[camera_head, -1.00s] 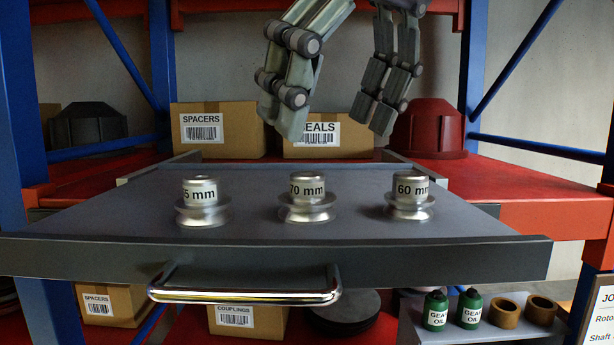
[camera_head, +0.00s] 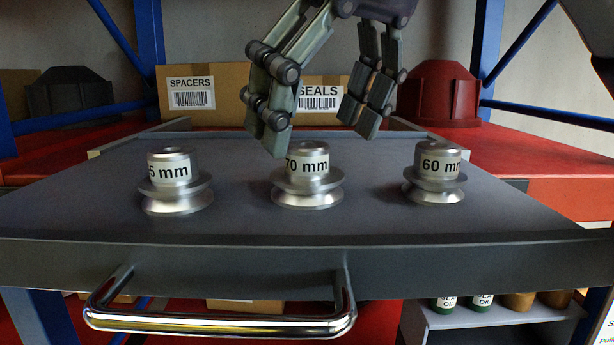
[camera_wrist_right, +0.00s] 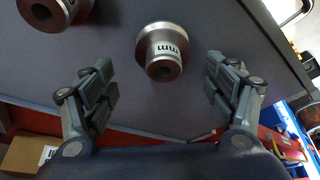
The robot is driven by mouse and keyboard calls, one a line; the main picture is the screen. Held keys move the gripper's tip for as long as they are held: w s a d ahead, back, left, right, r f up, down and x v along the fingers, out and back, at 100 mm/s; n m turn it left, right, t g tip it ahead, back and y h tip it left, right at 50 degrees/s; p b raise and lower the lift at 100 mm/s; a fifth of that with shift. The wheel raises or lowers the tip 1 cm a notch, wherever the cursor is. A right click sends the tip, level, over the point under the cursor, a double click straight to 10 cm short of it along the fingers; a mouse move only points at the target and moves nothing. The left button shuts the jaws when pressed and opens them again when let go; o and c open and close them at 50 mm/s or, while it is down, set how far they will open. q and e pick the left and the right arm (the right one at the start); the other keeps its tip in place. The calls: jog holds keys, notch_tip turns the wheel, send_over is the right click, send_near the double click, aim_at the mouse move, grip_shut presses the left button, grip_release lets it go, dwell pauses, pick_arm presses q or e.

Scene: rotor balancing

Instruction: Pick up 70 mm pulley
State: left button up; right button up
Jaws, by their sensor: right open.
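The 70 mm pulley (camera_head: 307,180), a silver flanged hub with a label, stands upright in the middle of the grey drawer tray (camera_head: 300,228). A pulley whose label ends in "5 mm" (camera_head: 175,183) stands to its left, and the 60 mm pulley (camera_head: 435,175) to its right. My right gripper (camera_head: 318,138) is open and empty, above and seemingly behind the 70 mm pulley; one finger overlaps the pulley's upper left edge. In the right wrist view a pulley (camera_wrist_right: 160,52) lies between and beyond the spread fingers (camera_wrist_right: 162,100), not touched. My left gripper is not in view.
Boxes marked SPACERS (camera_head: 190,95) and SEALS (camera_head: 322,100) stand behind the tray. A dark housing (camera_head: 70,92) and a red housing (camera_head: 438,93) flank them. A chrome handle (camera_head: 220,325) runs along the tray's front. The tray is bare between the pulleys.

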aim_at(310, 145)
jog(key=shift+a+f, duration=0.3)
jog(key=shift+f, duration=0.65)
jog(key=shift+p+x, duration=0.3)
jog(key=shift+x, duration=0.9)
jog(key=c, duration=1.3)
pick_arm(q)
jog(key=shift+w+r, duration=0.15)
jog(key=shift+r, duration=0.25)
pick_arm(e)
jog(key=shift+c, duration=0.2)
jog(key=shift+r, duration=0.15)
